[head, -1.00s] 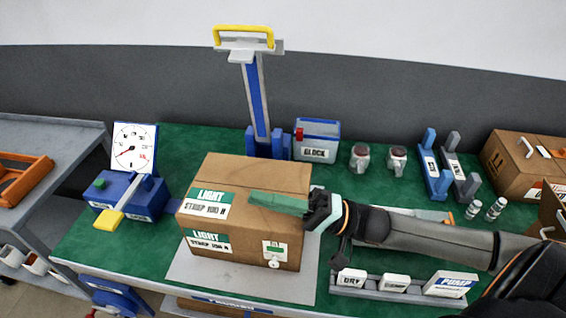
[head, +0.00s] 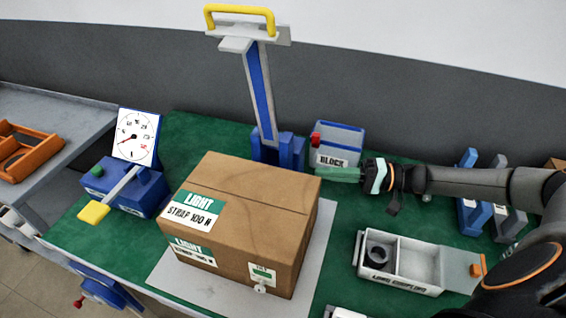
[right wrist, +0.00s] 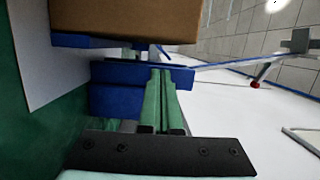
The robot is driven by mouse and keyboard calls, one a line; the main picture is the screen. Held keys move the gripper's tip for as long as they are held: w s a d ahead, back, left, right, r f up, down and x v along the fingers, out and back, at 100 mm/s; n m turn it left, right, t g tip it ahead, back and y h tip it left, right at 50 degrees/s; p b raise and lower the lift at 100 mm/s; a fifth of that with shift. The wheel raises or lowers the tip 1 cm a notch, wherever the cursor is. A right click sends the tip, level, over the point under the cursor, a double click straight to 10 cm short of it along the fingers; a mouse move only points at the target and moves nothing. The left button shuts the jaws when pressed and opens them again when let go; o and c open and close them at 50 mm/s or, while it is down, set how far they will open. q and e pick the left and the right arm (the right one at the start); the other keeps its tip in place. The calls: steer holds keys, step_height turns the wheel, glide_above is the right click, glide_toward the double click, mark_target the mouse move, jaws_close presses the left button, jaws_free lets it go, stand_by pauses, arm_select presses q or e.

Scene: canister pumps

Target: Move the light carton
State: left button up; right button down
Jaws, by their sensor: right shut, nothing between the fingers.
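The light carton (head: 255,215) is a closed brown box with green and white "LIGHT / STRAP 100 N" labels. It sits on a pale grey mat (head: 318,245) on the green bench. In the right wrist view a brown box side (right wrist: 125,22) fills the upper left. My right gripper (head: 324,173) has green fingers and is off the carton's back right corner, in front of the blue "BLOCK" box (head: 337,147). Its fingers are together and empty; they also show in the right wrist view (right wrist: 160,75). My left gripper is not in view.
A blue dial gauge with a yellow pad (head: 93,212) stands left of the carton. A blue post with a yellow handle (head: 240,12) rises behind it. A white divided tray (head: 400,262) lies to the right. An orange tray (head: 27,150) is on the left cart.

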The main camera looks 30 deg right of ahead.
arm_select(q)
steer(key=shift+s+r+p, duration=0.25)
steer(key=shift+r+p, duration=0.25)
arm_select(e)
steer(key=x, duration=0.9)
steer(key=shift+a+f, duration=0.15)
steer(key=shift+a, duration=0.1)
